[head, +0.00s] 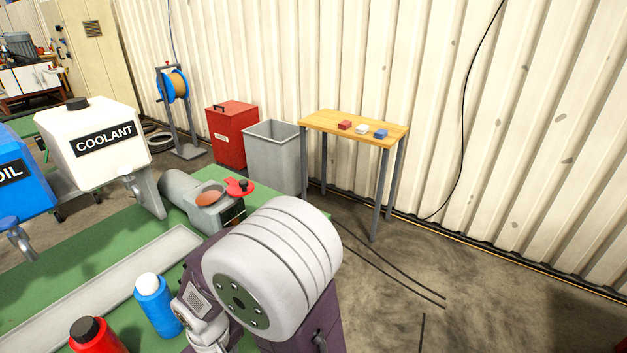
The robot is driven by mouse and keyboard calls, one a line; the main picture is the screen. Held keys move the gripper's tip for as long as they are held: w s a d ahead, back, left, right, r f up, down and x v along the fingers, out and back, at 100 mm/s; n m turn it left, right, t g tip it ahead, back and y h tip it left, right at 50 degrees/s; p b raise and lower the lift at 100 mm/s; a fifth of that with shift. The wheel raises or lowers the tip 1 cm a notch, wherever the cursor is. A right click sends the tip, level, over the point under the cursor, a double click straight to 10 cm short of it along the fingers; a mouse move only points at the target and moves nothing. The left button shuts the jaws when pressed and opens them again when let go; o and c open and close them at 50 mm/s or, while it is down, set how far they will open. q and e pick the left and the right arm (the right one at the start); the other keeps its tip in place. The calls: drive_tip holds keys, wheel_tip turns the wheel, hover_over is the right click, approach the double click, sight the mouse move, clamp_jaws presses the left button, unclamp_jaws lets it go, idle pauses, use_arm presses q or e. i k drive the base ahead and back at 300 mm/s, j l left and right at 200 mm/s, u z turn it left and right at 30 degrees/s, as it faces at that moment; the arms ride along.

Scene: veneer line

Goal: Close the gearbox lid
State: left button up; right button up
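The gearbox (172,184) is a grey housing on the green bench in the head view. Its round filler opening (209,198) faces up and shows orange-brown inside. I cannot tell how the lid joins the housing. The gearbox's lower right part is hidden behind a large white and purple body in the foreground. Neither of my grippers can be made out.
A white coolant tank (92,146) and a blue oil tank (20,175) with taps stand left. A blue bottle (156,308) and a red bottle (95,340) stand in front. A grey bin (272,155), red box (228,138) and wooden table (330,121) stand behind.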

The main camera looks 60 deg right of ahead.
sight(242, 187)
drive_tip(key=z, duration=1.45)
